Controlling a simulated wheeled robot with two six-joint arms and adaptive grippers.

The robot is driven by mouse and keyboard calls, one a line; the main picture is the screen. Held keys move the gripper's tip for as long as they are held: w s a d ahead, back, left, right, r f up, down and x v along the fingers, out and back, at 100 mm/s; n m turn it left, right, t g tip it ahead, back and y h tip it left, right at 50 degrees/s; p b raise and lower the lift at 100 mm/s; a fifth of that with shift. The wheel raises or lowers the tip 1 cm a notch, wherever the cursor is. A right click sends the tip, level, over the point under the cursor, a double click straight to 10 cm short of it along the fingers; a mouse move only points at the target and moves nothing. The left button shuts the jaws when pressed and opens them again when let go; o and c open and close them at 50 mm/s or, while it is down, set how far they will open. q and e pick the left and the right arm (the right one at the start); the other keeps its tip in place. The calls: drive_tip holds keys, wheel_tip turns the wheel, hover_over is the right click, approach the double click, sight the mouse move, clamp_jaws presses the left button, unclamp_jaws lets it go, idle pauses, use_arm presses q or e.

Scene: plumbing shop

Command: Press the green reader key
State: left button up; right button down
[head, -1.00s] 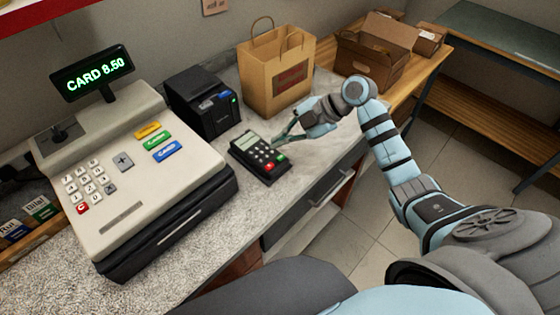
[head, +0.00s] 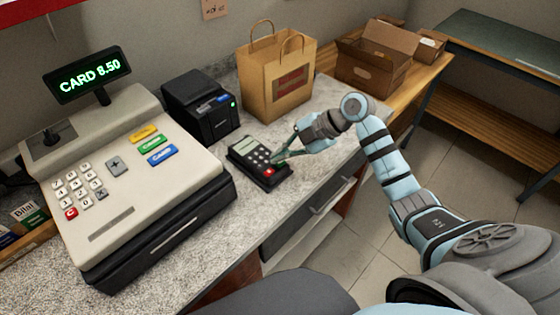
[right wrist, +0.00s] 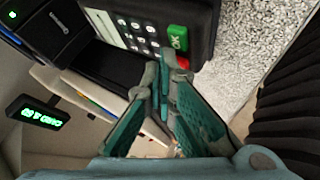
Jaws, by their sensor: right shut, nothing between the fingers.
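The dark card reader (head: 244,147) lies on the counter, with a light screen and rows of pale keys. Its green key, marked OK, shows clearly in the right wrist view (right wrist: 178,38), beside the red key (right wrist: 183,62). My right gripper (head: 277,160) is shut and empty, its tips low at the right side of the reader's keypad. In the right wrist view its tips (right wrist: 157,74) appear just below and left of the green key. In the head view the fingers largely cover the green key; I cannot tell whether they touch it. My left gripper is not in view.
A black printer (head: 202,105) and a paper bag (head: 278,85) stand behind the reader. A cardboard box (head: 372,65) is farther right. Bare counter (head: 320,170) lies right of the reader.

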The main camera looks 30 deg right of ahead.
sight(281, 165)
drive_tip(key=shift+f, duration=0.1)
idle(0.5)
drive_tip(key=shift+f+b, duration=0.35)
drive_tip(key=shift+f, duration=0.1)
idle(0.4)
drive_tip(key=shift+r+p, duration=0.35)
drive_tip(key=shift+r, duration=0.2)
wheel_tip(281, 165, up, 6)
drive_tip(key=p, duration=0.5)
